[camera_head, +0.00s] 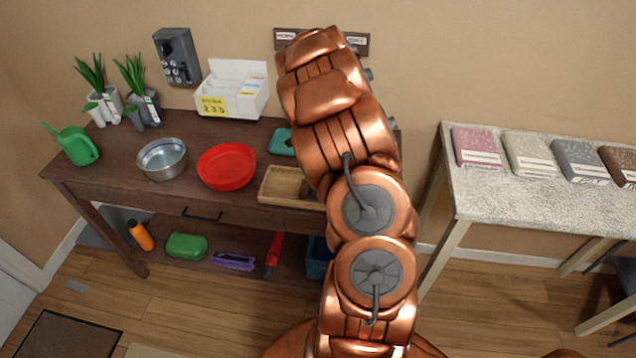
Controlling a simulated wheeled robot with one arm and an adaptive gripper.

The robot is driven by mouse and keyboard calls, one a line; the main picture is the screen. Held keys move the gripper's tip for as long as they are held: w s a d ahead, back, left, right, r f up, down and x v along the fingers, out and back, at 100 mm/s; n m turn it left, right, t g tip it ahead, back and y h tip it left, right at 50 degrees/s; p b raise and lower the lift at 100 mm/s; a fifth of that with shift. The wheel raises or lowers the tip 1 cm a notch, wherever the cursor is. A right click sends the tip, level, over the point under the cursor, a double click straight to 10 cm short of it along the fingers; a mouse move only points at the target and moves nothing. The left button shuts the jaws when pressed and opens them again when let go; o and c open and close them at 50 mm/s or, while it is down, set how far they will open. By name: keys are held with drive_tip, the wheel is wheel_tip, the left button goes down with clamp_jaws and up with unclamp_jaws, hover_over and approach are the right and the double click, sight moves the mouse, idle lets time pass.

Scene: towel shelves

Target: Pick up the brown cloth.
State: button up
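The brown cloth (619,160) is a dark brown folded piece with a pale label band. It lies flat at the far right of the pale speckled table, cut off by the right edge of the picture. My copper-coloured arm rises through the middle of the picture, well to the left of the cloth. My gripper itself does not show, so I cannot see its fingers or whether it holds anything.
On the pale table (535,205), grey (577,158), cream (529,152) and pink (475,146) cloths lie left of the brown one. The table's front is bare. A dark wooden desk (110,170) at left holds a red bowl (227,166), metal bowl (162,160) and wooden tray (284,184).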

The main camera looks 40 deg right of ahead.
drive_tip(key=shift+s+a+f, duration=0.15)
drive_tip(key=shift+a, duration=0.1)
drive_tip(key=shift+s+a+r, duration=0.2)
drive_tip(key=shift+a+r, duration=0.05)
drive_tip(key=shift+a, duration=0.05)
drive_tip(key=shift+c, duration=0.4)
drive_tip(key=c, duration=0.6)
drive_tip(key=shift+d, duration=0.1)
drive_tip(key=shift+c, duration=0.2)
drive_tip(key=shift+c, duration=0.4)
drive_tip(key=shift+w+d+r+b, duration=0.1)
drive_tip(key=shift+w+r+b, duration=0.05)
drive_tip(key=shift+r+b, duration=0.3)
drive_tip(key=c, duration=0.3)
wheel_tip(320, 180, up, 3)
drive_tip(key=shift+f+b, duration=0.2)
drive_tip(key=shift+b, duration=0.2)
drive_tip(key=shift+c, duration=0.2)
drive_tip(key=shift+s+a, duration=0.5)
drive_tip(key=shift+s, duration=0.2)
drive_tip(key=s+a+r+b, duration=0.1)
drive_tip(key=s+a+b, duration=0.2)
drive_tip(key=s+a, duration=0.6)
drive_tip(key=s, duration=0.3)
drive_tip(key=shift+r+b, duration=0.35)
drive_tip(key=shift+b, duration=0.05)
